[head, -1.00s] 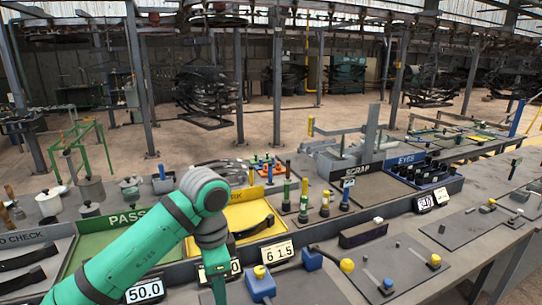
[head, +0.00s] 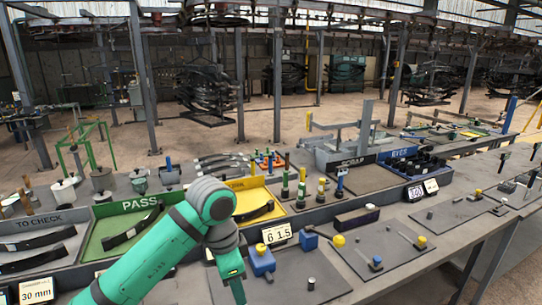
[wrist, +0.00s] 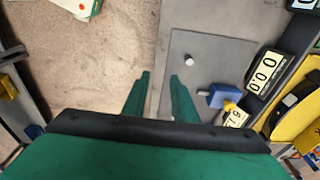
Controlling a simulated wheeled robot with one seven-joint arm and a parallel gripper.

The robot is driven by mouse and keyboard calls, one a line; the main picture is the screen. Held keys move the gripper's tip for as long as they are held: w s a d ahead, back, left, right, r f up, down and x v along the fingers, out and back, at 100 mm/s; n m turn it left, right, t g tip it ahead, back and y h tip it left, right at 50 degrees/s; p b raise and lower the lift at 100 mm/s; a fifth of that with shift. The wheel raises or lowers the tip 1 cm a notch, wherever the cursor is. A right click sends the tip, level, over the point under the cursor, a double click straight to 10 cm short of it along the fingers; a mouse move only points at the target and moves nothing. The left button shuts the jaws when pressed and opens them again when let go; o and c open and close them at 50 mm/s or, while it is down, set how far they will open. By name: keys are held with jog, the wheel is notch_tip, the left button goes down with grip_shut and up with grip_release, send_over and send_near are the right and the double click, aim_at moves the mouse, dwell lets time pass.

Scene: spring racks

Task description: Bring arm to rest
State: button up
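My green arm (head: 150,255) reaches in from the bottom of the head view and bends at a grey elbow joint. My gripper (head: 238,290) points down near the bench's front edge, its tips cut off by the frame. In the wrist view, the two green fingers of my gripper (wrist: 160,75) stand apart with nothing between them. Whether the fingertips touch anything cannot be told.
The bench carries a green PASS tray (head: 95,243), a yellow tray (head: 268,195), a SCRAP bin (head: 345,182) and an EYES tray (head: 437,181). A blue block (head: 261,260) with a yellow knob stands right of my gripper. Open floor (wrist: 90,70) lies beside the bench.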

jog(key=w+d+f+n+t+h, duration=0.3)
jog(key=d+t+h, duration=0.15)
jog(key=d, duration=0.85)
jog(key=w+d+f+n+t+h, duration=0.2)
jog(key=w+d+t+h, duration=0.3)
jog(key=d, duration=0.8)
jog(key=s+a+f+n+t+y, duration=0.35)
jog(key=s+f+n, duration=0.25)
jog(key=s+f, duration=0.35)
jog(key=s+a+f+n+t+y, duration=0.2)
jog(key=s+a+f+n+y, duration=0.3)
jog(key=s+f, duration=0.45)
jog(key=s+a+m+y, duration=0.1)
jog(key=s+a, duration=0.3)
jog(key=s, duration=0.9)
jog(key=s+a+m+y, duration=0.1)
jog(key=s+a, duration=0.4)
jog(key=s, duration=0.7)
jog(key=shift+s+a+r, duration=0.3)
jog(key=shift+s+r, duration=0.05)
